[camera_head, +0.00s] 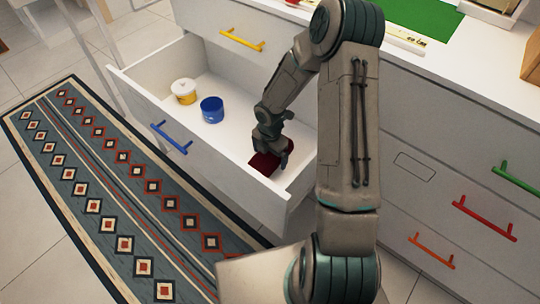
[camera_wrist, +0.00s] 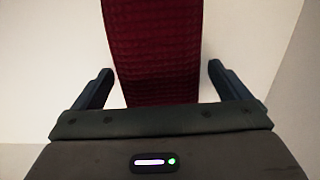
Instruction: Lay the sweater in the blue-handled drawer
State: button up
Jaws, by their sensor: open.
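The dark red sweater (camera_head: 264,164) lies in the right end of the open drawer (camera_head: 222,142) with the blue handle (camera_head: 169,138). In the wrist view the sweater (camera_wrist: 153,50) is a folded red knit strip that runs between my two fingers. My gripper (camera_head: 268,150) points down into the drawer, just over the sweater. In the wrist view my gripper (camera_wrist: 158,85) is open, with a gap between each finger and the sweater's sides. My arm hides part of the drawer's right end.
A white pot with a yellow band (camera_head: 184,91) and a blue pot (camera_head: 212,109) stand in the drawer, left of the sweater. A closed drawer with a yellow handle (camera_head: 242,40) is behind. Closed drawers with green (camera_head: 530,181), red (camera_head: 485,218) and orange (camera_head: 431,252) handles are at right. A patterned rug (camera_head: 130,200) lies in front.

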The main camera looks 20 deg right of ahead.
notch_tip(320, 180, up, 11)
jog(key=p, duration=0.4)
jog(key=shift+f, duration=0.15)
jog(key=s+r+m+t, duration=0.1)
jog(key=s+r+m, duration=1.9)
jog(key=m, duration=0.5)
notch_tip(320, 180, up, 2)
jog(key=shift+s+d+r, duration=0.15)
jog(key=shift+s+r, duration=0.05)
jog(key=shift+s, duration=0.15)
